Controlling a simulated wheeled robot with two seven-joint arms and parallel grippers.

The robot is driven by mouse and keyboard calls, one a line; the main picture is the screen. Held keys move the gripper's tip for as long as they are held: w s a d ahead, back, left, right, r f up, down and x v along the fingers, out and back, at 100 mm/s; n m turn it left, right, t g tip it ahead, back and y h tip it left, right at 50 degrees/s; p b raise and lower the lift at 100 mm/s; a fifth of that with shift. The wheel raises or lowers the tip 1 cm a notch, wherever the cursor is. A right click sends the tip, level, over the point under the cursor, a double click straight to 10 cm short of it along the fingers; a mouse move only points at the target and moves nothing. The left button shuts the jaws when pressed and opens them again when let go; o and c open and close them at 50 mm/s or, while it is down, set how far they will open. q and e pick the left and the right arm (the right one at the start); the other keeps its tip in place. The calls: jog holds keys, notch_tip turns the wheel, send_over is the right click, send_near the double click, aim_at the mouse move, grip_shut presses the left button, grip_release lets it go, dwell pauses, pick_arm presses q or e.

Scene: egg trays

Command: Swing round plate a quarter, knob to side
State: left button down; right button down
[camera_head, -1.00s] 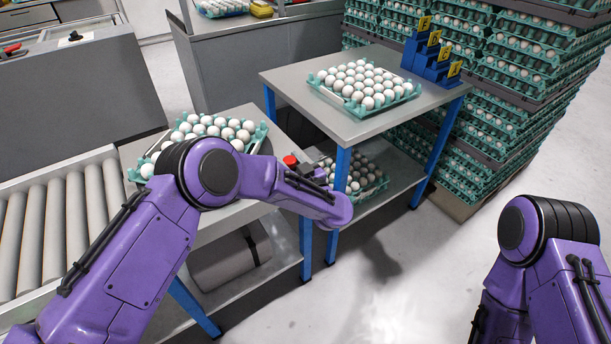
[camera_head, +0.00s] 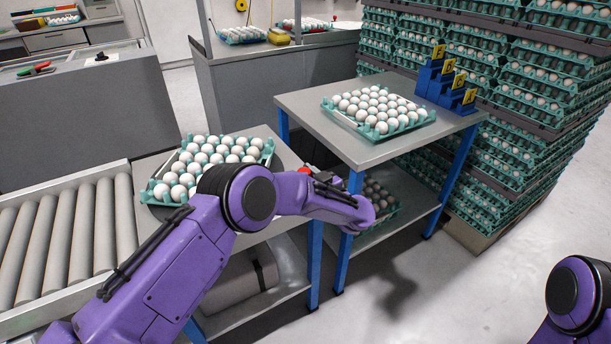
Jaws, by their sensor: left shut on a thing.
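The round plate (camera_head: 287,158) shows as a dark curved edge on the low grey table at centre left. An egg tray (camera_head: 268,158) full of white eggs lies on it and covers most of it. A red knob (camera_head: 305,170) shows at the plate's right side, close to the taller table. My left gripper (camera_head: 317,175) is at the knob and shut on it; my own arm partly hides the fingers and the plate's near side. My right gripper is out of view; only part of my right arm shows at the lower right.
The taller table (camera_head: 300,103) with blue legs stands close to the right of the knob. It bears another egg tray (camera_head: 334,112) and blue stepped blocks (camera_head: 434,82). A roller conveyor (camera_head: 62,240) adjoins the low table. Stacked egg trays stand behind right. Floor at right is clear.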

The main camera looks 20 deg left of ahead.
pick_arm(q)
jog(key=c, duration=0.7)
grip_release()
jog(key=shift+d, duration=0.1)
jog(key=shift+d, duration=0.1)
jog(key=v, duration=1)
jog(key=shift+d+b, duration=0.15)
jog(key=shift+b, duration=0.2)
jog(key=shift+s, duration=0.1)
